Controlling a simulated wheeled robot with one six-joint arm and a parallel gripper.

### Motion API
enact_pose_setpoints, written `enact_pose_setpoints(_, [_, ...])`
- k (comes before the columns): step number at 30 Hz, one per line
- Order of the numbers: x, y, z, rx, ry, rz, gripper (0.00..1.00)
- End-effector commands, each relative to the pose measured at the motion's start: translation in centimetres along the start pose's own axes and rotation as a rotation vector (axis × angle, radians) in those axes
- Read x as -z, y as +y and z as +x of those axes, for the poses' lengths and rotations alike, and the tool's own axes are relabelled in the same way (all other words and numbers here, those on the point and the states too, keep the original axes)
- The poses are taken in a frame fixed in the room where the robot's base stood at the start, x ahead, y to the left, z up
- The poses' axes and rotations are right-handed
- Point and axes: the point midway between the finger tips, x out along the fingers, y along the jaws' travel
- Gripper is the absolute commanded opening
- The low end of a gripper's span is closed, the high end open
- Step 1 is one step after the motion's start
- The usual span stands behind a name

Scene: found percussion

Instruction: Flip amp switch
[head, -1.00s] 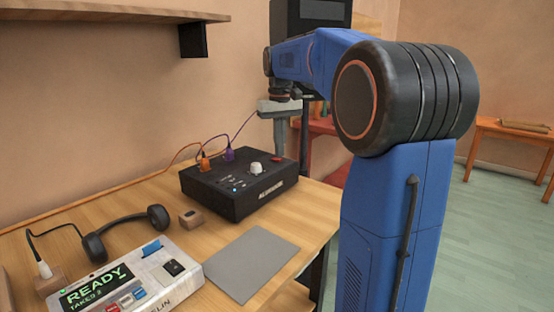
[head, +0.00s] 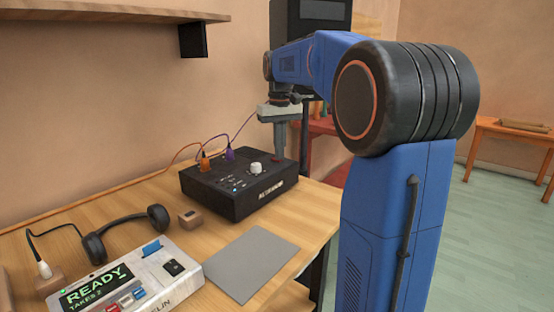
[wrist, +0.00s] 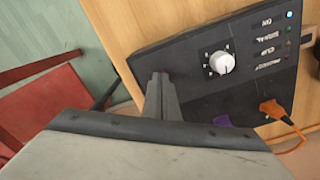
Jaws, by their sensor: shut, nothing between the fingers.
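The amp (head: 225,205) is a black box on the wooden table, with a white knob (head: 256,168) and orange and purple plugs. It also fills the right of the wrist view (wrist: 190,100), where the knob (wrist: 221,62) and a lit blue light (wrist: 289,15) by the word ON show. My gripper (head: 279,160) is shut and empty, pointing down at the amp's far right corner. In the wrist view its fingertips (wrist: 159,76) are over the amp's top, beside the knob. A red switch there is now hidden behind the fingers; I cannot tell whether they touch it.
A grey device (head: 180,275) with a READY screen, headphones (head: 125,228), a small wooden block (head: 190,218) and a grey mat (head: 252,265) lie on the table (head: 315,208). A dark stand (head: 305,130) rises behind the amp. A wooden shelf (head: 110,12) hangs on the wall.

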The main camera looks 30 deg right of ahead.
Motion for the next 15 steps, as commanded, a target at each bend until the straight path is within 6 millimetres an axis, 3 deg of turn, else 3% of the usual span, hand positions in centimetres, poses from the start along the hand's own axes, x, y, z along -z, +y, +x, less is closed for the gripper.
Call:
enact_pose_setpoints(7, [0.0, 0.0, 0.0, 0.000, -0.001, 0.000, 0.00])
enact_pose_setpoints(15, [0.0, 0.0, -1.6, 0.000, 0.000, 0.000, 0.00])
